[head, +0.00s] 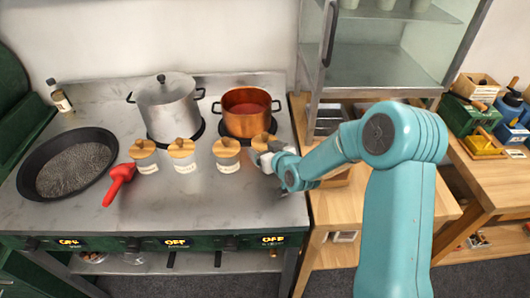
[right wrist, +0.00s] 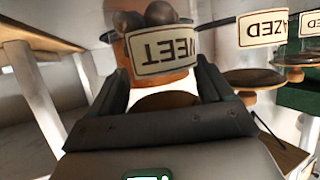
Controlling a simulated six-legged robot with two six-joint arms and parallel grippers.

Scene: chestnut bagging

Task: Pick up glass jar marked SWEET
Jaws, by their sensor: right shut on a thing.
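The glass jar marked SWEET (right wrist: 160,48) shows upside down in the right wrist view, with dark round chestnuts inside and a cream label. My right gripper (right wrist: 162,82) is shut on it, one finger on each side. In the head view the jar's wooden lid (head: 262,141) is at the right end of a row of jars, and my right gripper (head: 272,156) reaches it from the right, partly hiding its body. I cannot tell if its base touches the stove top. My left gripper is not in view.
Similar lidded jars stand close on the left, the nearest (head: 227,155) a short gap away. A copper pot (head: 248,124) and steel pot (head: 168,112) stand behind. A dark pan (head: 40,183) with a red handle (head: 119,184) lies left. The front stove top is clear.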

